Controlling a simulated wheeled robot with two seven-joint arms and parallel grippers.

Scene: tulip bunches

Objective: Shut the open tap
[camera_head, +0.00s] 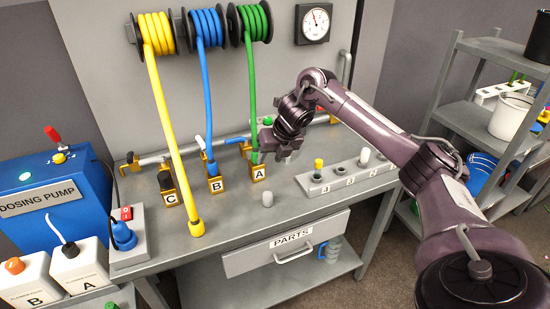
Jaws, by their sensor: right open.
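Three brass taps stand in a row along the grey pipe at the back of the bench: tap C (169,190), tap B (214,184) and tap A (258,172). A blue hose runs down to B and a green hose to A; C has a dark fitting and no hose. A blue lever (234,140) lies roughly along the pipe left of A. Another lever (200,141) near B is tilted upward. I cannot tell surely which tap is open. My right gripper (272,150) is open and empty, close to the right of the green hose above A. My left gripper is out of view.
A yellow hose (170,120) hangs past C to the bench's front edge. A grey cap (267,199) and a numbered block (345,178) with pegs stand on the bench (235,222). The blue dosing pump (45,195) is at left, shelves (470,120) at right.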

